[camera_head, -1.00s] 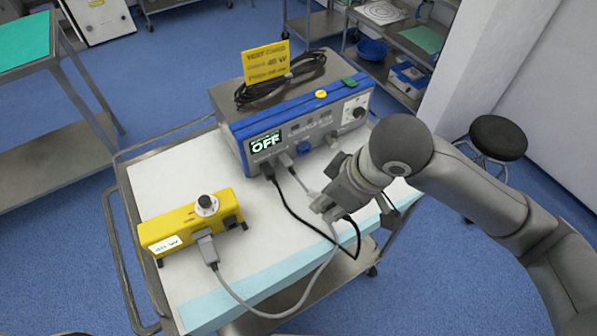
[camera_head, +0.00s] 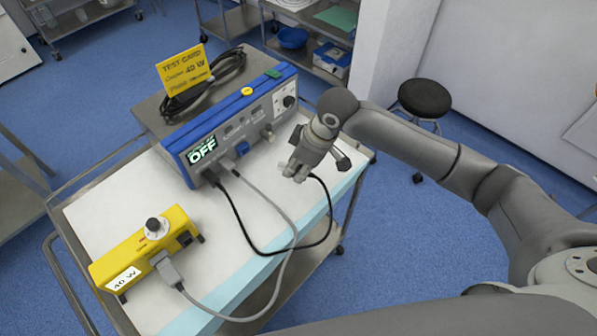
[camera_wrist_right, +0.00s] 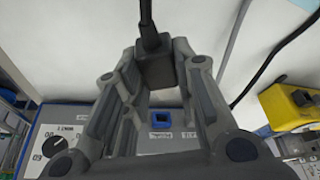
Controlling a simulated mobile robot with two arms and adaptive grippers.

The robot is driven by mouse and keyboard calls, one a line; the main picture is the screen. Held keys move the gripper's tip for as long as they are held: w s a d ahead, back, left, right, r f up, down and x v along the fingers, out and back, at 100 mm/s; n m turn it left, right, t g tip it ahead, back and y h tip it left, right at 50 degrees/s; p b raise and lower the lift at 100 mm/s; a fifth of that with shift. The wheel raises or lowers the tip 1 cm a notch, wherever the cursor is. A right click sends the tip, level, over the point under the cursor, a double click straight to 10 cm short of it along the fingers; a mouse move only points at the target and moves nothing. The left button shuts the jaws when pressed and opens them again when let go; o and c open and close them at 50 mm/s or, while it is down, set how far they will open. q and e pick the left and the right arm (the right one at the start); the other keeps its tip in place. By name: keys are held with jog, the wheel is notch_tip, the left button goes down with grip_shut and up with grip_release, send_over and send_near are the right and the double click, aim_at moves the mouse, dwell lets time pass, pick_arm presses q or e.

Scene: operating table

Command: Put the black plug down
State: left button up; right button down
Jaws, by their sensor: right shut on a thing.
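My right gripper (camera_head: 294,172) is above the cart top, in front of the right part of the blue and grey generator (camera_head: 225,128). It is shut on the black plug (camera_wrist_right: 156,68), which shows between the fingertips in the wrist view with its cord leading away. In the head view the fingers hide the plug. A black cable (camera_head: 250,246) loops from the gripper over the cart's front edge to the generator's front. My left gripper is not in view.
The yellow tester (camera_head: 146,252) stands at the cart's left, with a grey cable (camera_head: 283,262) running to the generator. The white cart top (camera_head: 130,203) has bare room between tester and generator. A yellow card (camera_head: 187,70) and coiled black cable (camera_head: 206,85) are on the generator.

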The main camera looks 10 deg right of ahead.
jog(key=shift+w+d+f, duration=0.1)
jog(key=shift+f, duration=1.65)
jog(key=shift+f+p, duration=0.3)
jog(key=shift+f, duration=0.2)
jog(key=shift+f, duration=0.1)
jog(key=c, duration=1.2)
grip_release()
jog(key=shift+o, duration=0.2)
